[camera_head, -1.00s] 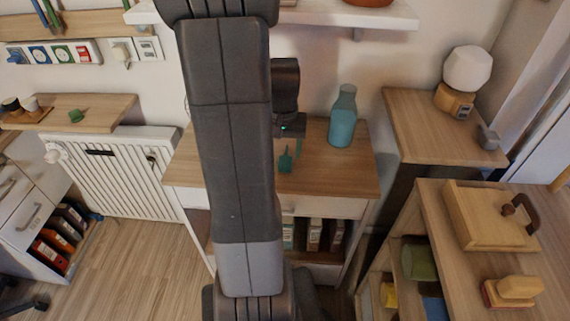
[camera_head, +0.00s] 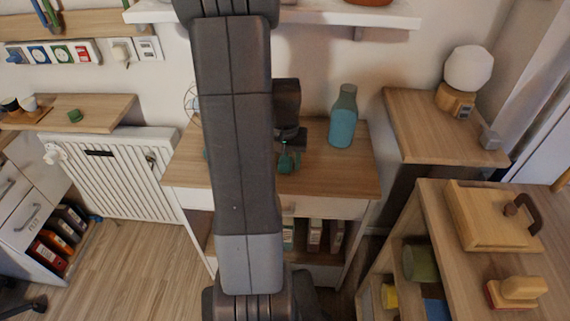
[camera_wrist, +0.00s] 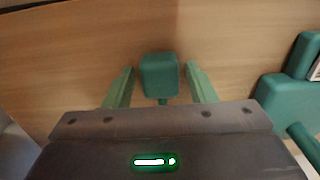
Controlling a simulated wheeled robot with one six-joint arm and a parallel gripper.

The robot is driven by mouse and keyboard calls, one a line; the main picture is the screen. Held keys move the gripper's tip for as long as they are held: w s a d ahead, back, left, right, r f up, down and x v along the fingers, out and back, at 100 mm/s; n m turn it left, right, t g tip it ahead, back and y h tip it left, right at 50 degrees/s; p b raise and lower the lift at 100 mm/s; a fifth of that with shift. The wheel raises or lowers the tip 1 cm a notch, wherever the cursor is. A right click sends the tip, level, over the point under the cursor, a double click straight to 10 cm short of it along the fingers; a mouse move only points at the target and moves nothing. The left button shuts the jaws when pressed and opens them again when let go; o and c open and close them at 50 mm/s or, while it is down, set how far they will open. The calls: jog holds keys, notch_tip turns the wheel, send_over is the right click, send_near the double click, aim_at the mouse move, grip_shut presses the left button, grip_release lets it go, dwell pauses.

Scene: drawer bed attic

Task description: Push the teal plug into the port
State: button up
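The teal plug (camera_head: 285,162) is on the wooden cabinet top, below my gripper (camera_head: 290,148) in the head view. In the wrist view the plug's teal block (camera_wrist: 159,74) is between the two green fingers of my gripper (camera_wrist: 159,88). A gap shows on each side of the block, so the gripper is open around it and not closed on it. A larger teal object (camera_wrist: 288,100) is at the right edge of the wrist view, partly cut off. I cannot tell which thing is the port.
A teal bottle (camera_head: 343,117) stands right of my gripper on the cabinet top (camera_head: 345,178). A wall shelf (camera_head: 345,16) is above. Wall sockets (camera_head: 148,48) and a power strip (camera_head: 50,53) are at upper left. My arm hides part of the cabinet top.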

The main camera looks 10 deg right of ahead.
aim_at(285, 160)
jog(key=c, duration=0.7)
jog(key=shift+r, duration=0.1)
jog(key=shift+r, duration=0.55)
notch_tip(285, 160, up, 2)
jog(key=shift+r+p, duration=0.1)
jog(key=shift+p, duration=0.25)
jog(key=s+a, duration=0.1)
jog(key=s, duration=0.4)
jog(key=s+a, duration=0.2)
jog(key=s, duration=0.4)
jog(key=s+a, duration=0.2)
jog(key=s, duration=0.4)
jog(key=shift+s, duration=0.2)
jog(key=shift+w, duration=0.15)
